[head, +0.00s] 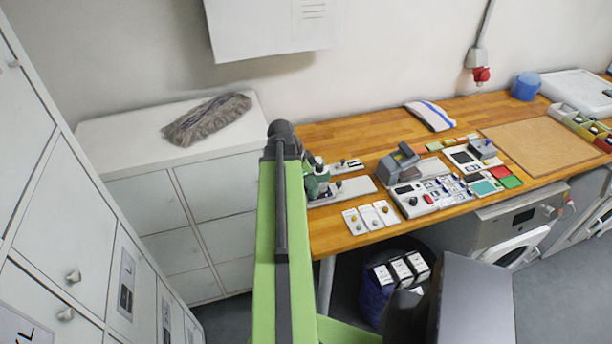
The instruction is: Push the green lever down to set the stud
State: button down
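A small dark green press (312,182) stands on the left end of the wooden worktop, on a pale base plate (350,188). It is partly hidden behind my light green arm. I cannot make out the green lever as a separate part, nor whether it is up or down. The stud is too small to see. My arm rises through the middle of the view, just left of the press. My gripper does not show.
The wooden worktop (345,140) holds a control panel (428,196), several small switch plates (370,217) and a folded cloth (430,116). White lockers (85,230) stand close on the left. A low cabinet (120,128) bears a grey mop head (206,118). A dark bin (375,300) stands below the worktop.

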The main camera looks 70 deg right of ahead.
jog(key=shift+f, duration=0.1)
jog(key=shift+s+a+f+b, duration=0.1)
jog(key=shift+f+b, duration=0.75)
jog(key=shift+b, duration=0.15)
jog(key=shift+r, duration=0.1)
notch_tip(320, 180, up, 13)
jog(key=p, duration=1.3)
dwell(0.4)
